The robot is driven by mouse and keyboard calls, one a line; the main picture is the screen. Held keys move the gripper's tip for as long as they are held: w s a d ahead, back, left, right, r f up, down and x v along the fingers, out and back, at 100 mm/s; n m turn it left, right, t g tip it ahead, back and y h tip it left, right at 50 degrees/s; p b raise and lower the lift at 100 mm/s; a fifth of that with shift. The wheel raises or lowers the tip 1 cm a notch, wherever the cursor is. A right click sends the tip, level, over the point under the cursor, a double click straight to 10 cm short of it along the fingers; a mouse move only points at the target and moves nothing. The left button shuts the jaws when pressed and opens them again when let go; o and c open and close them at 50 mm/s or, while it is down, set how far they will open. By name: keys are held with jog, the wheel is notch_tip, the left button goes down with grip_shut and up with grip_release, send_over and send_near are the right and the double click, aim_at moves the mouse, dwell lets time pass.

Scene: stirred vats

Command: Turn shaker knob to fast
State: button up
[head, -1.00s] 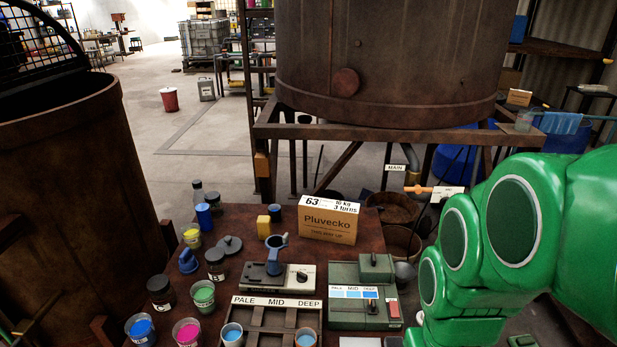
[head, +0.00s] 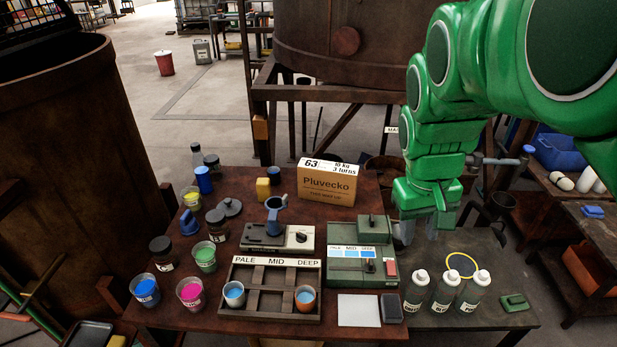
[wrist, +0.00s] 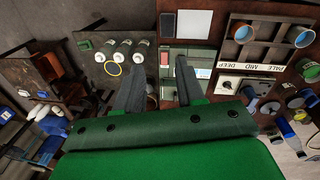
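In the wrist view the shaker (wrist: 245,88) is at right, with the knob (wrist: 228,85) showing. My gripper (head: 408,235) hangs to the right of the shaker, apart from it, near the green device. In the wrist view my gripper's fingers (wrist: 161,68) are spread, with nothing held between them.
The green device (head: 345,279) and Pluvecko box (head: 328,186) stand between or behind. A compartment rack (head: 245,308) with cups is in front of the shaker. Several bottles (head: 445,291) stand at right. Paint cups and jars (head: 204,258) crowd the left.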

jog(key=w+a+f+n, duration=0.2)
jog(key=w+a+f, duration=0.15)
jog(key=w, duration=0.65)
jog(key=n+y, duration=0.1)
jog(key=n, duration=0.7)
send_near(301, 234)
jog(key=shift+w+d+f, duration=0.1)
jog(key=shift+w+d, duration=0.05)
jog(key=shift+d, duration=0.3)
jog(key=shift+a+f, duration=0.25)
jog(key=shift+f, duration=3.9)
grip_shut()
